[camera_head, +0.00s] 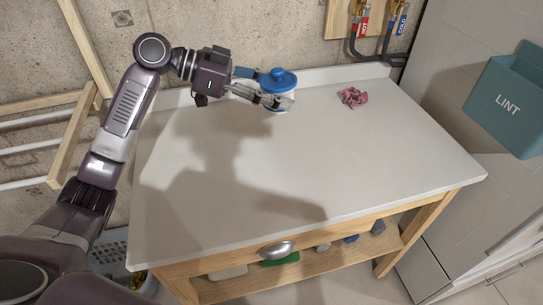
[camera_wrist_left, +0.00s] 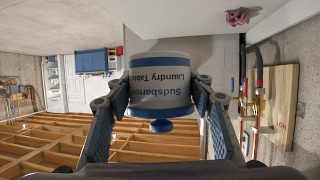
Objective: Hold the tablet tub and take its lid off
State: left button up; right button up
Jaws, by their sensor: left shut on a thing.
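The tablet tub (camera_wrist_left: 160,85) is white with a blue band and printed label. Its blue lid (camera_head: 277,78) with a raised knob is on top in the head view. The knob (camera_wrist_left: 161,126) also shows in the left wrist view, where the tub appears upside down. My left gripper (camera_head: 266,88) is shut on the tub's sides at the back of the white-topped table. In the left wrist view its two fingers (camera_wrist_left: 161,100) press the tub from both sides. The fingers hide part of the tub in the head view. My right gripper is in neither view.
A pink crumpled cloth (camera_head: 352,97) lies on the table (camera_head: 300,165) right of the tub. A teal LINT bin (camera_head: 508,100) is at the right. Red and blue valves and pipes (camera_head: 383,25) are on the back wall. The middle and front of the tabletop are clear.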

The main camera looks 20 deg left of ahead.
pick_arm(q)
jog(key=p, duration=0.2)
send_over(277, 162)
notch_tip(277, 162, down, 14)
jog(key=shift+r, duration=0.25)
notch_tip(277, 162, down, 4)
jog(key=shift+f, duration=0.45)
jog(key=shift+f, duration=0.15)
jog(key=o, duration=1.7)
